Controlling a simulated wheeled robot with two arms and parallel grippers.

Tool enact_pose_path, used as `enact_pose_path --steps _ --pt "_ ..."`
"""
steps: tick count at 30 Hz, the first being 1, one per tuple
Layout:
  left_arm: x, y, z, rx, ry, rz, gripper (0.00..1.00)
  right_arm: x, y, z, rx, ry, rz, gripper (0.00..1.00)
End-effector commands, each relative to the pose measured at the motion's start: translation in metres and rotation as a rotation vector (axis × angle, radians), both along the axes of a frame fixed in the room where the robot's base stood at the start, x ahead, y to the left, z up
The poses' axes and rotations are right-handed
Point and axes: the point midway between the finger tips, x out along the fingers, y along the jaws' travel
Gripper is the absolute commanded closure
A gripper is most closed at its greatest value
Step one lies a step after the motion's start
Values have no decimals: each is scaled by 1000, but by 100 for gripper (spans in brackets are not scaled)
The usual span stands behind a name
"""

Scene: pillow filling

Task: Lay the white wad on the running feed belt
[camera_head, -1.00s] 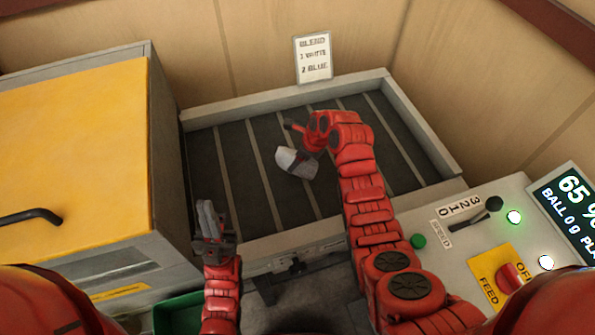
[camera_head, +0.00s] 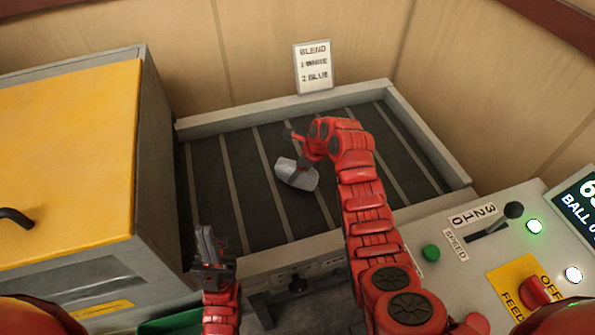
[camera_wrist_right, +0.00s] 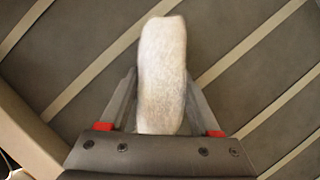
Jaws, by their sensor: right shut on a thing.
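The white wad (camera_head: 297,175) is a pale grey-white oblong lump over the dark feed belt (camera_head: 235,170), which has light cross strips. My right gripper (camera_head: 300,165) reaches over the belt and is shut on the wad. In the right wrist view the wad (camera_wrist_right: 162,75) lies between the two fingers (camera_wrist_right: 162,110), sticking out past their tips, with the belt (camera_wrist_right: 240,60) behind it. I cannot tell whether the wad touches the belt. My left gripper (camera_head: 210,250) is near the belt's front left corner, pointing up; whether its fingers are apart is unclear.
A pale raised frame (camera_head: 285,103) edges the belt. A yellow-lidded cabinet (camera_head: 65,150) stands at left, with a green bin (camera_head: 172,322) below. A control panel with a speed lever (camera_head: 495,225) and red feed knob (camera_head: 533,292) is at right. A blend sign (camera_head: 313,67) is behind.

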Motion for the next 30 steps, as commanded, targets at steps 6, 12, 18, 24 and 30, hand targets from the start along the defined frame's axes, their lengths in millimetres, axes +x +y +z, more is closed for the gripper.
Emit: enact_pose_path --steps 6,12,18,24,30 --pt "0 0 5 0 0 0 100 0 -1 -6 -1 2 0 100" --pt "0 0 6 0 0 0 100 0 -1 -10 -1 -2 0 100" --pt "0 0 6 0 0 0 100 0 -1 -10 -2 -1 -1 7" --pt "0 0 6 0 0 0 100 0 0 -10 -1 0 0 7" --pt "0 0 -1 0 0 0 100 0 0 -5 -1 -1 1 7"
